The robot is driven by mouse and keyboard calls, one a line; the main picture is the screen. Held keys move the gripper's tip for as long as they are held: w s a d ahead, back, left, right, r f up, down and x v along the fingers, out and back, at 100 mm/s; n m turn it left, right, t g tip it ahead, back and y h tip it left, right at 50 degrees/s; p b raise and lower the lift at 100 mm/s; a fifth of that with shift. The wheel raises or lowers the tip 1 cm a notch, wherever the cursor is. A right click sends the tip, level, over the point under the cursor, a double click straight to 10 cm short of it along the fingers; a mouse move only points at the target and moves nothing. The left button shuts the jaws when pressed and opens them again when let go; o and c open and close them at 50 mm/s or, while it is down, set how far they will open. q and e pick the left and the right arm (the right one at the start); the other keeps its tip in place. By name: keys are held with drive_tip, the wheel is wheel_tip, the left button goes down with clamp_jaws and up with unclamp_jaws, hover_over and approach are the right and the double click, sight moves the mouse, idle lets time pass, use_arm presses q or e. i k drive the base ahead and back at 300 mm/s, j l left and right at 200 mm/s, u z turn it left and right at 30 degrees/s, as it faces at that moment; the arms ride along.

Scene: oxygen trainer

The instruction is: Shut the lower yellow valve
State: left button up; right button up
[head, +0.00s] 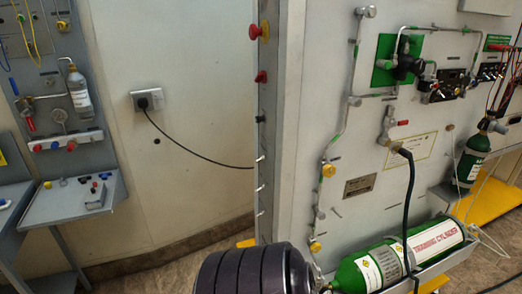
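The lower yellow valve (315,246) is a small round knob on the pipe run near the left edge of the grey trainer panel (365,225). It sits just above and left of the green training cylinder (400,262). A second, upper yellow valve (328,170) is higher on the same pipe run. I cannot tell from this view how far either valve is turned. Neither my left nor my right gripper is in view, and nothing is touching the lower valve.
A black hose (409,195) hangs down the panel to the cylinder. Red knobs (257,31) stick out from the panel's left side. A black cable (190,154) runs from a wall socket (148,100). A dark ribbed shape I cannot identify covers the bottom middle, just below-left of the lower valve.

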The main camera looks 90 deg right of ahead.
sight(315, 247)
drive_tip(key=i+z, duration=0.15)
drive_tip(key=z, duration=0.3)
drive_tip(key=i+z, duration=0.15)
drive_tip(key=z, duration=0.25)
drive_tip(key=i+z, duration=0.2)
drive_tip(key=z, duration=0.25)
drive_tip(key=i+j+z, duration=0.1)
drive_tip(key=z, duration=0.35)
drive_tip(key=i+j+z, duration=0.15)
drive_tip(key=z, duration=0.25)
